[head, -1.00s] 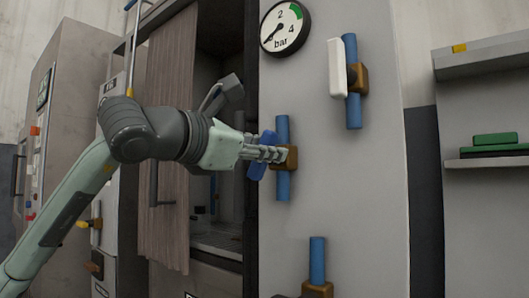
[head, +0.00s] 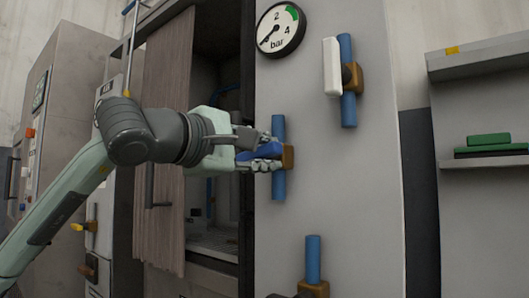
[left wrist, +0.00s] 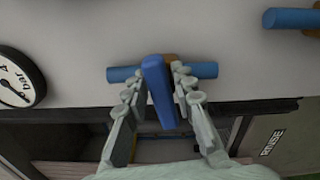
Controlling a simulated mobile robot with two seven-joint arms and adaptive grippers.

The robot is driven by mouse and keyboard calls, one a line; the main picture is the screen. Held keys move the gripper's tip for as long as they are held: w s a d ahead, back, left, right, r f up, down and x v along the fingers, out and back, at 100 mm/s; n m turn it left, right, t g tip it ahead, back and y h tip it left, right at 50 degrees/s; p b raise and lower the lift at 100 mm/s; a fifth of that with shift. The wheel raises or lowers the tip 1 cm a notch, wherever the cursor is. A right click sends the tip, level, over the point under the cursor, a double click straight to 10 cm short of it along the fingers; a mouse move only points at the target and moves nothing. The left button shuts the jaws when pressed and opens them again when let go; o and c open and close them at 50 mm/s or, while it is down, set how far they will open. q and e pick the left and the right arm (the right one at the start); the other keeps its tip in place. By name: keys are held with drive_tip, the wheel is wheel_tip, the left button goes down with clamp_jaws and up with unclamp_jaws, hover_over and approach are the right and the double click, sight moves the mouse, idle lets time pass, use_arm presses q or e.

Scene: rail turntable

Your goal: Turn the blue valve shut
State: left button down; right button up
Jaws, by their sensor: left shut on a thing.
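The blue valve handle (head: 262,151) sits on a brown valve body (head: 288,156) on a vertical blue pipe (head: 279,185) fixed to the grey panel. My left gripper (head: 264,157) is shut on the handle, coming from the left. In the left wrist view the blue handle (left wrist: 158,88) stands between the two fingers of my left gripper (left wrist: 158,92). It points across the blue pipe (left wrist: 204,70), roughly at a right angle to it. The fingers partly hide the handle in the head view. My right gripper is not in view.
A white-handled valve (head: 332,67) is on another blue pipe at the upper right. A pressure gauge (head: 280,30) is above. A further blue pipe (head: 313,262) with a brown body is below. An open cabinet with a wooden door (head: 165,150) lies behind my left arm.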

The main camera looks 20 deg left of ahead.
use_arm(q)
drive_tip(key=shift+f+m, duration=0.15)
drive_tip(key=shift+m, duration=0.65)
drive_tip(key=c, duration=1.4)
unclamp_jaws()
drive_tip(key=v, duration=1.2)
